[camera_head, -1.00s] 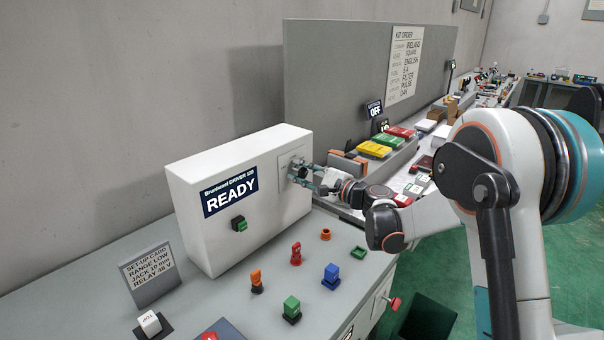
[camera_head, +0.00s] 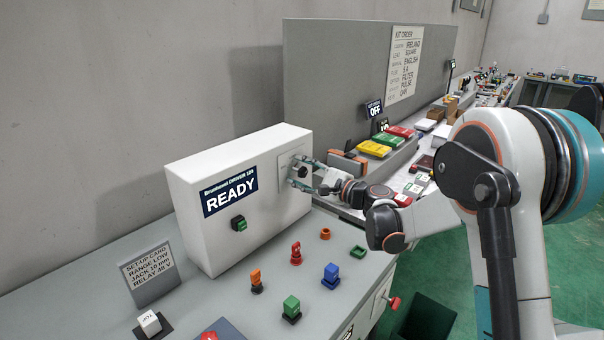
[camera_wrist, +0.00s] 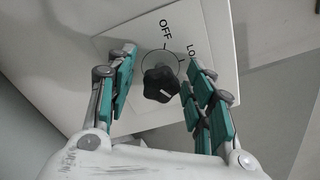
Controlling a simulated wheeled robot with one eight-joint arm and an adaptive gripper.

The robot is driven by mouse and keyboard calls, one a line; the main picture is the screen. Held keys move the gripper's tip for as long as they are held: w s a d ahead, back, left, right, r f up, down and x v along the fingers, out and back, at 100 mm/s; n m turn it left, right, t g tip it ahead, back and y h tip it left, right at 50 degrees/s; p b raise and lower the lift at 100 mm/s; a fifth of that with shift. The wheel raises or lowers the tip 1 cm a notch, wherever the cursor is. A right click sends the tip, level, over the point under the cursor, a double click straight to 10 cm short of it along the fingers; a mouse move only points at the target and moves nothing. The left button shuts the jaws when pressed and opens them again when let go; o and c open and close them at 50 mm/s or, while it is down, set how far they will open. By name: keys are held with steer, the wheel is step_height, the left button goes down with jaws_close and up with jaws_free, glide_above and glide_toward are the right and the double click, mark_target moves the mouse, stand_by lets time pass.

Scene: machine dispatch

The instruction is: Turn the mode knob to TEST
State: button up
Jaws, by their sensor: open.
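The mode knob (camera_wrist: 160,84) is a black lobed knob with a short white mark, on a white square plate (camera_wrist: 219,35). The plate shows "OFF" and a label starting "Lo"; TEST cannot be read, and I cannot tell which label the mark points to. In the head view the knob (camera_head: 302,172) is a dark spot on the right part of the white driver box (camera_head: 190,215). My gripper (camera_wrist: 160,70) is open, with one teal-padded finger on each side of the knob and visible gaps between. In the head view my gripper (camera_head: 300,172) is at the plate.
The box display (camera_head: 230,192) reads READY. A dark switch with a green part (camera_head: 239,223) is on the box front. Several coloured connectors, including a red one (camera_head: 296,253), stand on the grey bench below. A grey partition (camera_head: 340,70) rises behind the box.

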steer(key=v, duration=1.2)
steer(key=s+d+r+n+g+h, duration=0.1)
steer(key=s+r+n+g+h, duration=0.15)
steer(key=s+n+h, duration=0.9)
steer(key=s+d+f+n+h, duration=0.1)
steer(key=s+d, duration=0.3)
steer(key=s, duration=0.4)
steer(key=s+d+f+n+g, duration=0.1)
steer(key=s+d, duration=0.3)
steer(key=s, duration=0.4)
steer(key=s+d+f+n+h, duration=0.1)
steer(key=s+d+f, duration=0.1)
steer(key=s+d, duration=0.3)
steer(key=s, duration=0.4)
steer(key=shift+f+h, duration=0.35)
steer(key=shift+f, duration=0.05)
steer(key=shift+s, duration=0.15)
